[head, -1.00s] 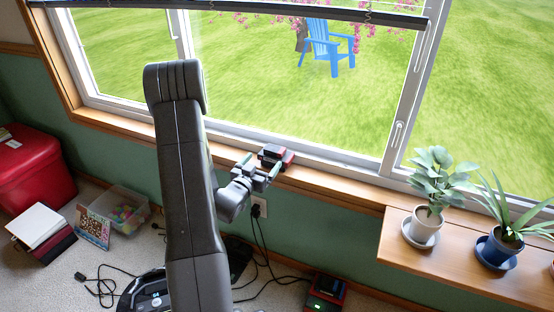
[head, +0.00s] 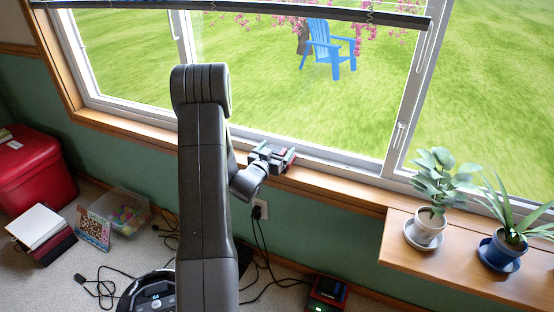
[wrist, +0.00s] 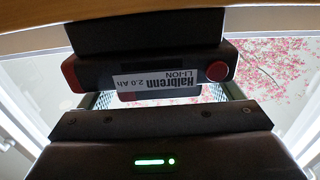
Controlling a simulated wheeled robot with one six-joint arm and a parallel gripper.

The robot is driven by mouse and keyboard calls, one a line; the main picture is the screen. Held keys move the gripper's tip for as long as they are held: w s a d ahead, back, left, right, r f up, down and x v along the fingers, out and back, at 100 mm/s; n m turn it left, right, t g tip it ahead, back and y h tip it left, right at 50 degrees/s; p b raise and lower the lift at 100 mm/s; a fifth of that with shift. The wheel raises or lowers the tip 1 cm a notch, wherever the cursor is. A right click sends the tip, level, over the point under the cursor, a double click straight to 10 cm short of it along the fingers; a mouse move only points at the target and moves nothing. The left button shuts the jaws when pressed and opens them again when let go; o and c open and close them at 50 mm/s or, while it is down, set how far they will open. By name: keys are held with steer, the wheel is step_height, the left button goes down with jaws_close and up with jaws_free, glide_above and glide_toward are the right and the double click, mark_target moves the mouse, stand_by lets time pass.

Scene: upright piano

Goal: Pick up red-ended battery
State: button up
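The red-ended battery (head: 281,153) is on the wooden window sill at the foot of the glass. In the wrist view the battery (wrist: 150,72) is a dark block with red ends and an upside-down white label reading "Halbrenn 2.0 Ah LI-ION". My gripper (head: 270,158) is at the battery, its fingers spread on either side of it. In the wrist view the finger pads show partly behind the battery's two ends. The gripper looks open, with small gaps beside the battery's narrower part. Whether a pad touches it is hard to tell.
The sill (head: 330,185) and window glass lie close around the gripper. A shelf (head: 400,255) with two potted plants stands at the right. A red charger-like box (head: 327,292) and cables are on the floor. A red bin (head: 35,170) and a clear toy box (head: 125,212) are at the left.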

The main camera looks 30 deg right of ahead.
steer(key=shift+r, duration=0.1)
steer(key=c, duration=1.2)
